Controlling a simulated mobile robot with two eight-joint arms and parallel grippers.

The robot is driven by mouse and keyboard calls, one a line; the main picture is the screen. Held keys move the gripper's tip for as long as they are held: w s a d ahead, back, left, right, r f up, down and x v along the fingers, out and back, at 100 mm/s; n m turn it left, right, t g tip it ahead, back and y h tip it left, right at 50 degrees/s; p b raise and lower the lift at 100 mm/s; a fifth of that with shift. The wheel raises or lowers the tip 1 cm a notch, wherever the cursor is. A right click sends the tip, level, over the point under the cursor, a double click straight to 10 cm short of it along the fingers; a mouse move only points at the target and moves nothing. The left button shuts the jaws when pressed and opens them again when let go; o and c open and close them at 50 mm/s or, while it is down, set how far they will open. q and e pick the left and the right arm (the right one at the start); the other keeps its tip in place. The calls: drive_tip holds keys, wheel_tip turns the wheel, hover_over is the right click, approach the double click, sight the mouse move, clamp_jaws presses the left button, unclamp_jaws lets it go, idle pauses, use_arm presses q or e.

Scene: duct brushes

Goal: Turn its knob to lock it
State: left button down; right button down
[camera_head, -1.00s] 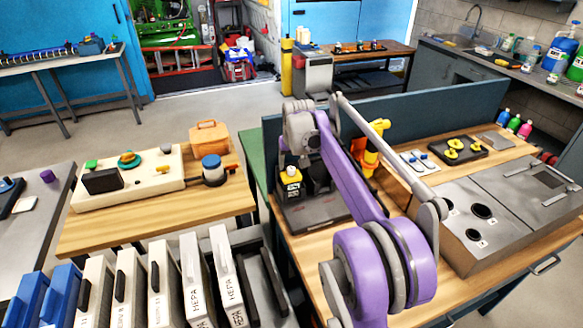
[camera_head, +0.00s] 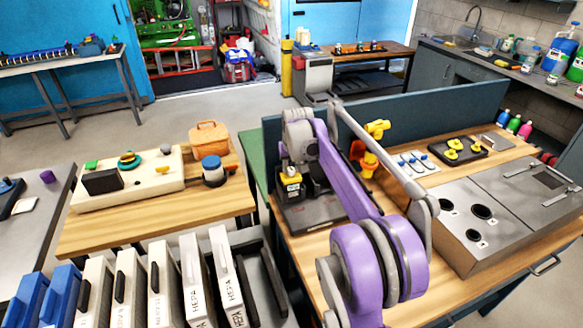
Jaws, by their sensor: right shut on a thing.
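My right arm, purple and grey, reaches from the bottom middle over the wooden bench. Its wrist bends down at the bench's left side. The part sits on a dark grey device (camera_head: 310,211) at the back left of the bench. My own arm hides much of this device, and the fingertips show poorly. My left gripper is not in view.
A yellow and orange fixture (camera_head: 370,161) stands right of my arm. A blue panel (camera_head: 440,107) edges the bench. Several HEPA-labelled filters (camera_head: 195,279) stand at the lower left.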

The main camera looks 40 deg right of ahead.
drive_tip(key=shift+w+a+m+h, duration=0.1)
drive_tip(key=shift+m+h, duration=0.2)
drive_tip(key=shift+m, duration=0.7)
drive_tip(key=c, duration=0.6)
unclamp_jaws()
drive_tip(key=shift+g, duration=0.3)
drive_tip(key=v, duration=1)
drive_tip(key=shift+s+r+p, duration=0.2)
drive_tip(key=shift+r+p, duration=0.15)
drive_tip(key=shift+p, duration=0.1)
